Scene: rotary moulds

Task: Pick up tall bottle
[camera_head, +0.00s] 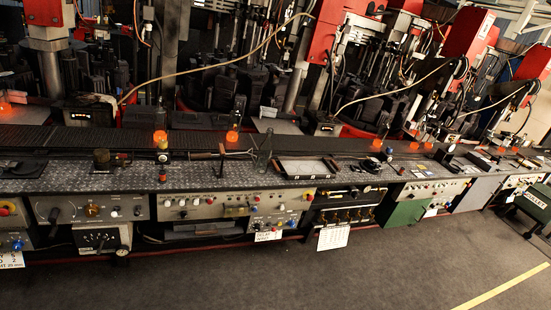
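A dark, slim, upright shape (265,150) stands on the long bench, left of a shallow framed tray (306,168). It may be the tall bottle, but it is too small and dark to tell. No other thing in view is clearly a tall bottle. My gripper is not in view.
The long bench has a speckled dark top (222,177) and control panels (230,203) along its front. Tools and small dark items lie on it. Red and grey machines (340,25) with hoses stand behind. The grey floor (300,275) in front is clear, with a yellow line (500,290).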

